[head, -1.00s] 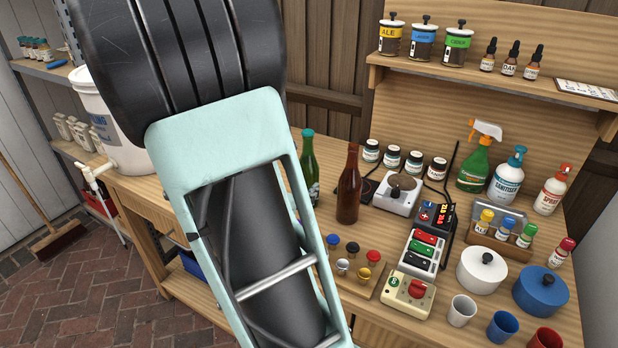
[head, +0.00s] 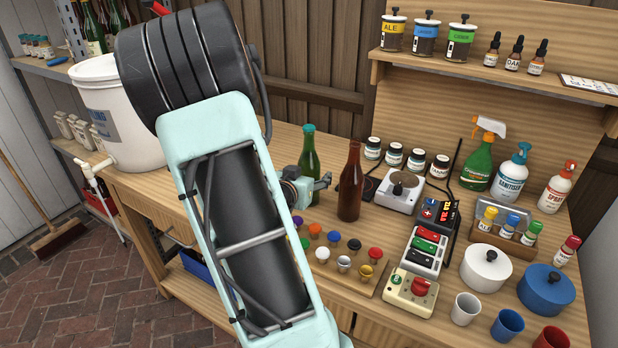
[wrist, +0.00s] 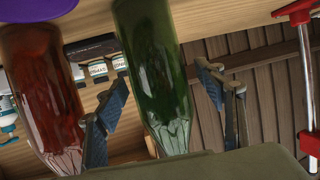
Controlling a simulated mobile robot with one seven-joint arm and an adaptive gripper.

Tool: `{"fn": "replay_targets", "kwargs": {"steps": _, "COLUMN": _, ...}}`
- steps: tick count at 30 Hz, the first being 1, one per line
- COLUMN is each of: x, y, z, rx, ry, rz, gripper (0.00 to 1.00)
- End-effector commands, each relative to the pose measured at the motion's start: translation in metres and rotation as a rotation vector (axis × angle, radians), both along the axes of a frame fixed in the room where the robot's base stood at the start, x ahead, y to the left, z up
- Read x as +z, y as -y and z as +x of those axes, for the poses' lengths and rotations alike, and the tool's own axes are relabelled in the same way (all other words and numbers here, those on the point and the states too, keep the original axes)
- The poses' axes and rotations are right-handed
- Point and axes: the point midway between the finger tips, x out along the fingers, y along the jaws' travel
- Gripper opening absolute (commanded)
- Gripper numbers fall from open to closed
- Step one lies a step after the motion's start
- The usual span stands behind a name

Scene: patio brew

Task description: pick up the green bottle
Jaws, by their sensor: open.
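The green bottle (head: 308,158) stands upright on the wooden bench, left of the brown bottle (head: 350,185). My gripper (head: 325,182) is beside the green bottle's lower body in the head view, partly hidden by my arm. In the wrist view the green bottle (wrist: 155,75) lies between the two open fingers of my gripper (wrist: 165,95), with visible space on the right side. The brown bottle (wrist: 45,90) is just outside the left finger. I cannot tell whether either finger touches glass.
Bottle caps (head: 344,263) on a small board lie in front. A hotplate (head: 398,192) and small jars (head: 394,154) stand to the right and behind. A large white bucket (head: 122,115) is at the left. A red-handled tool (wrist: 306,80) shows at the right in the wrist view.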

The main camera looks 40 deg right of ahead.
Motion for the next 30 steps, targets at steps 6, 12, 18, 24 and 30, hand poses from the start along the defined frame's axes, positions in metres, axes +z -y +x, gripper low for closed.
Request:
{"fn": "replay_targets", "kwargs": {"steps": 6, "x": -0.0002, "y": 0.0007, "z": 0.0005, "rx": 0.0, "ry": 0.001, "rz": 0.0, "gripper": 0.64}}
{"fn": "replay_targets", "kwargs": {"steps": 12, "x": -0.0001, "y": 0.0006, "z": 0.0004, "rx": 0.0, "ry": 0.001, "rz": 0.0, "gripper": 0.43}}
{"fn": "replay_targets", "kwargs": {"steps": 18, "x": -0.0001, "y": 0.0007, "z": 0.0002, "rx": 0.0, "ry": 0.001, "rz": 0.0, "gripper": 0.21}}
{"fn": "replay_targets", "kwargs": {"steps": 24, "x": -0.0001, "y": 0.0006, "z": 0.0002, "rx": 0.0, "ry": 0.001, "rz": 0.0, "gripper": 0.0}}
{"fn": "replay_targets", "kwargs": {"steps": 30, "x": 0.0017, "y": 0.0013, "z": 0.0007, "rx": -0.001, "ry": 0.004, "rz": -0.003, "gripper": 0.0}}
